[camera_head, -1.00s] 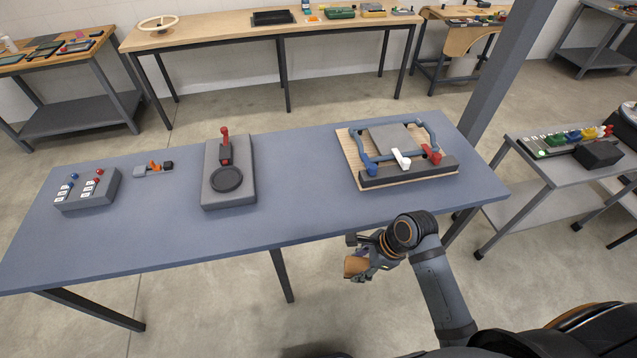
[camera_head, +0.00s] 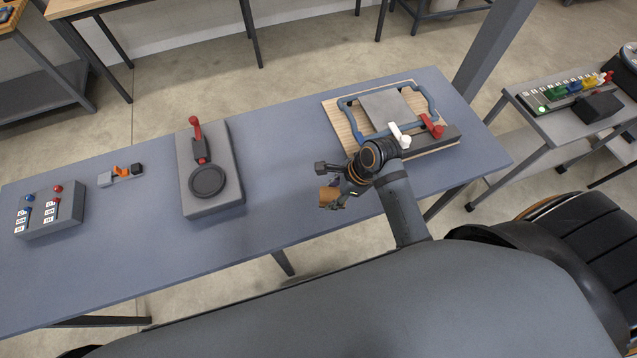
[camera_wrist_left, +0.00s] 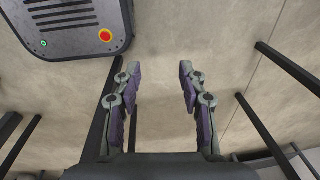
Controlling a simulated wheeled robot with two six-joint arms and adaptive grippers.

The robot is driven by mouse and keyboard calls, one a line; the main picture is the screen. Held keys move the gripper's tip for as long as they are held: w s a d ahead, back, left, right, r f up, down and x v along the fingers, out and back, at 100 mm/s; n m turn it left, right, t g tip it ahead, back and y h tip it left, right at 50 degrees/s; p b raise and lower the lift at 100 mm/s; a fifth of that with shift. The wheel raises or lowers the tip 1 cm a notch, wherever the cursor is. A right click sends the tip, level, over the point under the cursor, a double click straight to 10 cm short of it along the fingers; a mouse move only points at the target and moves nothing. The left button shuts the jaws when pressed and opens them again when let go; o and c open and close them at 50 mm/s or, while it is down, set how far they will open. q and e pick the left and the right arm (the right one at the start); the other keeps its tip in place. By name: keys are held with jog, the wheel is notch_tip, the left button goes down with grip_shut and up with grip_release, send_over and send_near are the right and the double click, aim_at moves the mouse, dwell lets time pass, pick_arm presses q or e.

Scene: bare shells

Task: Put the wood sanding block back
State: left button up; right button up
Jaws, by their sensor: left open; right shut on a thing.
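The wood sanding block (camera_head: 328,197) is a small brown piece held in my right gripper (camera_head: 335,193). My right gripper is shut on it, above the front edge of the blue-grey table, left of and in front of the clamp fixture. Much of the block is hidden by the fingers. My left gripper (camera_wrist_left: 160,95) shows only in the left wrist view. It is open and empty, with bare floor beyond its fingers.
On the blue-grey table (camera_head: 270,150) stand a switch box (camera_head: 60,222), a small orange-and-black part (camera_head: 121,171), a grey base with a red lever (camera_head: 222,140) and a clamp fixture on a wooden board (camera_head: 340,122). A post (camera_head: 490,50) rises behind. A side table (camera_head: 590,128) stands right.

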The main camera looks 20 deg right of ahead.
jog(key=w+f, duration=0.4)
jog(key=w, duration=0.1)
jog(key=w+a+f+p, duration=0.1)
jog(key=w+f, duration=0.1)
jog(key=w, duration=0.1)
jog(key=shift+w+f, duration=0.2)
jog(key=shift+w, duration=0.05)
jog(key=shift+w+f, duration=0.2)
jog(key=shift+f, duration=0.25)
jog(key=shift+w+a+f, duration=0.15)
jog(key=shift+w+f, duration=0.05)
jog(key=shift+f, duration=0.15)
notch_tip(320, 180, down, 2)
jog(key=shift+f+p, duration=0.2)
jog(key=shift+p, duration=0.45)
jog(key=shift+f, duration=0.35)
jog(key=o, duration=1.1)
pick_arm(q)
jog(key=w+r, duration=0.2)
jog(key=w, duration=0.1)
jog(key=shift+w+r, duration=0.1)
jog(key=shift+r, duration=0.3)
